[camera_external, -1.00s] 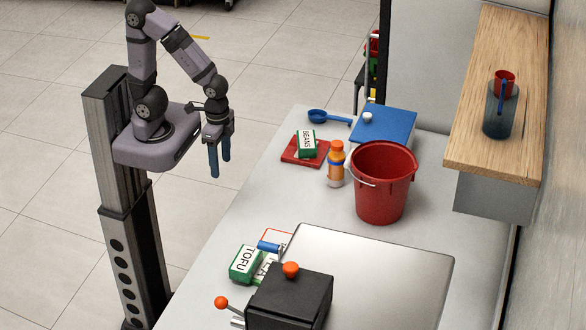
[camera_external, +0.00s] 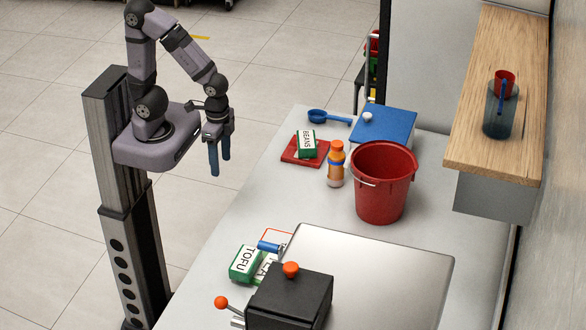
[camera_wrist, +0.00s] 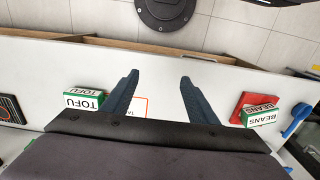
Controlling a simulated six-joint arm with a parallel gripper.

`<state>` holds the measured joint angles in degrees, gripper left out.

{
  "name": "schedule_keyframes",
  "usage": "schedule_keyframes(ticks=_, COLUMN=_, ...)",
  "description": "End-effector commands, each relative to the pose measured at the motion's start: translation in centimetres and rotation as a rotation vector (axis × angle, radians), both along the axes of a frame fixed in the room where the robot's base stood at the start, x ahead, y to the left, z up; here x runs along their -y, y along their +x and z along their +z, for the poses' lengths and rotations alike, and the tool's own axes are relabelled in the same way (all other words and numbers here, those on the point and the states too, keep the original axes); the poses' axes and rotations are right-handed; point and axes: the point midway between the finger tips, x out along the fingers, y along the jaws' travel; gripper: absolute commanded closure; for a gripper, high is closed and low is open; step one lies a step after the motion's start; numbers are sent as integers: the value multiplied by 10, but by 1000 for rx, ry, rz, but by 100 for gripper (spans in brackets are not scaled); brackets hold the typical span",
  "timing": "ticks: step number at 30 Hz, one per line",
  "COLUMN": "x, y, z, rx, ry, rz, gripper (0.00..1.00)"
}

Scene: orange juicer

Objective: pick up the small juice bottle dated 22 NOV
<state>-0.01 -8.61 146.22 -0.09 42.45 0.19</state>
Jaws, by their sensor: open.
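A small juice bottle (camera_external: 336,164) with an orange cap and a blue band stands upright on the counter, just left of the red bucket. Its date is too small to read. The bottle does not show in the wrist view. My gripper (camera_external: 219,166) is open and empty, held in the air left of the counter's edge, well apart from the bottle. In the wrist view my gripper's two blue fingers (camera_wrist: 157,92) are spread wide with nothing between them.
The red bucket (camera_external: 383,185) stands close beside the bottle. A beans box (camera_external: 307,144) on a red tray (camera_external: 289,157), a blue box (camera_external: 386,124) and a blue scoop (camera_external: 320,116) lie behind. A tofu box (camera_external: 245,264) and black machine (camera_external: 288,300) are in front.

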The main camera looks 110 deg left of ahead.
Motion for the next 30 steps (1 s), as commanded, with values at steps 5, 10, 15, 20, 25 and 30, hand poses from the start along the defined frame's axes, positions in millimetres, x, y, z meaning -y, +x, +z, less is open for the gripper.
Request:
schedule_keyframes(ticks=5, x=0, y=2, z=25, rx=9, ry=0, rz=0, gripper=47)
schedule_keyframes(ticks=10, x=1, y=1, z=46, rx=1, ry=-8, rz=14, gripper=47)
schedule_keyframes(ticks=15, x=14, y=2, z=31, rx=-57, ry=-120, rz=200, gripper=47)
schedule_keyframes(ticks=20, x=30, y=12, z=21, rx=-115, ry=-257, rz=421, gripper=47)
schedule_keyframes(ticks=25, x=47, y=42, z=13, rx=-193, ry=-481, rz=757, gripper=47)
schedule_keyframes(ticks=30, x=42, y=105, z=15, rx=-272, ry=-805, rz=1184, gripper=47)
